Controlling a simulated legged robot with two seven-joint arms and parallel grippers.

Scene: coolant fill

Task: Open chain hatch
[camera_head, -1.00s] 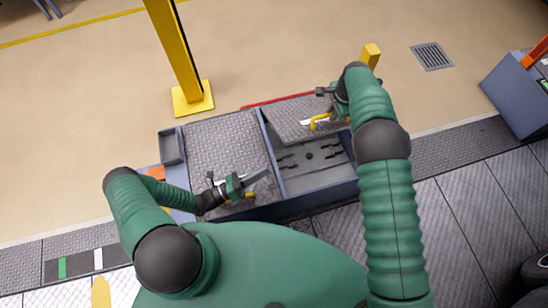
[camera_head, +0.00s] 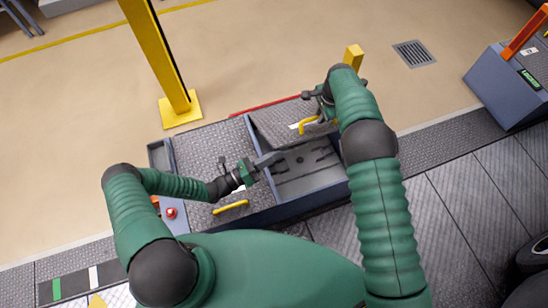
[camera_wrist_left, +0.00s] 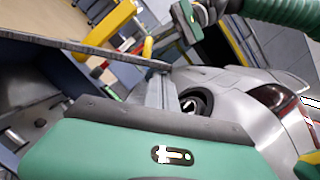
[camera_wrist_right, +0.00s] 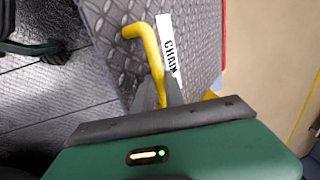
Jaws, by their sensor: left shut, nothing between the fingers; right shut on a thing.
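The chain hatch (camera_head: 285,121) is a grey checkered plate with a yellow handle and a white label reading CHAIN (camera_wrist_right: 168,45). It stands tilted up over an open grey compartment (camera_head: 303,168). My right gripper (camera_wrist_right: 162,92) is shut on the hatch's yellow handle (camera_wrist_right: 148,45); in the head view this handle (camera_head: 308,126) shows beside my right wrist. My left gripper (camera_head: 270,159) is shut and empty at the left side of the open compartment, near the hatch's lower edge. In the left wrist view its fingers (camera_wrist_left: 158,76) lie close to the plate's edge; contact cannot be told.
A second checkered lid (camera_head: 203,160) with a yellow handle (camera_head: 231,208) lies closed to the left. A red button (camera_head: 171,212) is beside it. A yellow post (camera_head: 165,60) stands behind. A blue-grey cabinet (camera_head: 505,90) is at the right. The floor behind is clear.

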